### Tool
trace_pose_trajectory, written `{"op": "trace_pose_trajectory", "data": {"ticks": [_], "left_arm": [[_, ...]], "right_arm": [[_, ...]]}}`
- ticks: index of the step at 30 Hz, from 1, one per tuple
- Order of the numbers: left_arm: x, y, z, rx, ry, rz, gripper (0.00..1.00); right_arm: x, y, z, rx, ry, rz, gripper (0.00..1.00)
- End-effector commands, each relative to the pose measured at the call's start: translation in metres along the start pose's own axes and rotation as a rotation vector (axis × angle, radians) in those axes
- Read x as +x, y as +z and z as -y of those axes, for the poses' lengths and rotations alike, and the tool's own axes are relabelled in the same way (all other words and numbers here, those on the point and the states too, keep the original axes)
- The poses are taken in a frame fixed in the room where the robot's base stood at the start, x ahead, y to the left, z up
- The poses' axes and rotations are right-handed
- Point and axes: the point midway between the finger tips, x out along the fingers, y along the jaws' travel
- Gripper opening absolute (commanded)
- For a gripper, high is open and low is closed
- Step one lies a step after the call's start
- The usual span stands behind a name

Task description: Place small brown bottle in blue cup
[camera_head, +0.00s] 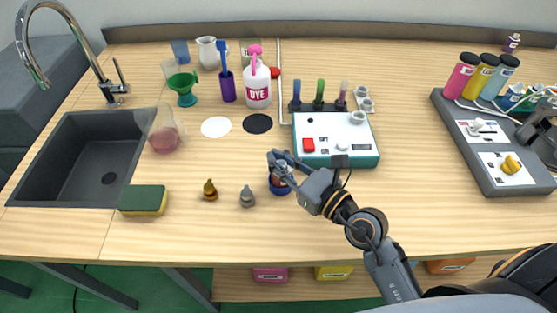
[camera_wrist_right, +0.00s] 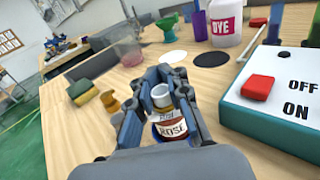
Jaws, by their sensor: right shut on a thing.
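The small brown bottle (camera_wrist_right: 170,125) has a pale neck and a white label reading "ROSE". My right gripper (camera_head: 282,170) is shut on it; in the right wrist view the fingers (camera_wrist_right: 160,95) are on both sides of the bottle. The blue cup (camera_head: 280,189) stands on the table under the gripper, and its blue edge shows around the bottle's base in the right wrist view. The bottle's lower end is at the cup's mouth; I cannot tell whether it touches the bottom. The fingers hide part of both. My left gripper is not in view.
A gold-brown small item (camera_head: 210,191) and a grey one (camera_head: 247,197) stand left of the cup. A sponge (camera_head: 144,201) lies near the sink (camera_head: 75,155). A white-topped device with a red button (camera_head: 335,133) stands just behind the gripper. The table front is clear.

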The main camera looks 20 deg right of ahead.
Motion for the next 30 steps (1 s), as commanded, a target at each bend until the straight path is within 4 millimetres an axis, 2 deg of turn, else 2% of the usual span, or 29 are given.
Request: {"op": "trace_pose_trajectory", "data": {"ticks": [8, 9, 13, 24, 30], "left_arm": [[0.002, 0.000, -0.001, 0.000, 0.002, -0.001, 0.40], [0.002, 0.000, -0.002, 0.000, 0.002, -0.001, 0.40], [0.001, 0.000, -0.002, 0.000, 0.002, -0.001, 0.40], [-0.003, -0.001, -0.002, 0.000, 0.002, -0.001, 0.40], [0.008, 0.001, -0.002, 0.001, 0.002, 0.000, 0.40]], "right_arm": [[0.000, -0.003, 0.000, 0.000, 0.000, 0.000, 0.00], [0.000, -0.003, 0.000, 0.000, 0.000, 0.000, 0.14], [0.000, -0.002, 0.000, 0.000, 0.000, 0.000, 0.40], [0.000, 0.004, 0.000, 0.000, 0.000, 0.001, 0.40], [-0.030, -0.003, -0.001, -0.003, 0.002, -0.005, 0.40]]}}
